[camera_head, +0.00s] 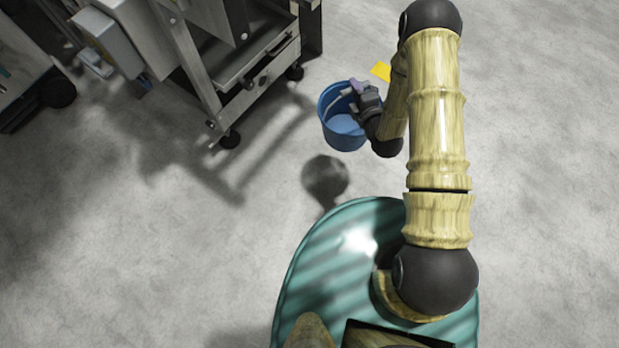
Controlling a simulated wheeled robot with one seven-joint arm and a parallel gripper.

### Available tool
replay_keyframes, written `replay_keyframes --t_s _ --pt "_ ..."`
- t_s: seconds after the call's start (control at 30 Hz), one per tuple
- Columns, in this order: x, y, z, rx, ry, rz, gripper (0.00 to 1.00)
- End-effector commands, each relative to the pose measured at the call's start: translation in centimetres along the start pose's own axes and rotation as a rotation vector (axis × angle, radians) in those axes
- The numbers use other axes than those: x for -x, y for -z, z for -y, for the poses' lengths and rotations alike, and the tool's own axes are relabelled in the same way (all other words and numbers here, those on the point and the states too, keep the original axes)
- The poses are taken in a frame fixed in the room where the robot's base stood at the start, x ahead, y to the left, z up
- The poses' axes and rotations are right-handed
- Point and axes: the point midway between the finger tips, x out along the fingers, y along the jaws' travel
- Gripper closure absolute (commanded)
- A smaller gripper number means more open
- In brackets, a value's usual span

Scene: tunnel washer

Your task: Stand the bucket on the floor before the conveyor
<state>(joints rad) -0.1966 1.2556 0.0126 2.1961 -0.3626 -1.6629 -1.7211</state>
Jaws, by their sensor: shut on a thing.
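A blue bucket (345,134) with an open top is in the upper middle of the head view, upright or nearly so. My gripper (354,94) is at its rim and handle on the right side and is shut on it. The fingertips are small and partly hidden by the wrist. A round shadow lies on the floor below the bucket in the picture, apart from it, so the bucket appears held above the floor. The metal frame machine (225,60), perhaps the conveyor, stands on wheeled legs to the left of the bucket.
A yellow patch (381,71) shows behind my gripper, partly hidden by my arm. Another machine (22,65) with a black caster stands at the far left. The grey floor (545,150) is clear on the right, and also at the lower left.

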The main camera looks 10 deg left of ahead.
Motion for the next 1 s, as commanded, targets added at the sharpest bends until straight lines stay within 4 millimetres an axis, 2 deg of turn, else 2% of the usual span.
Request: replay_keyframes --t_s 0.03,1.0 --pt "-0.5 0.6 1.6 0.003 -0.003 -0.017 1.0" --pt "-3.7 10.7 15.8 0.066 -0.013 -0.34 1.0"
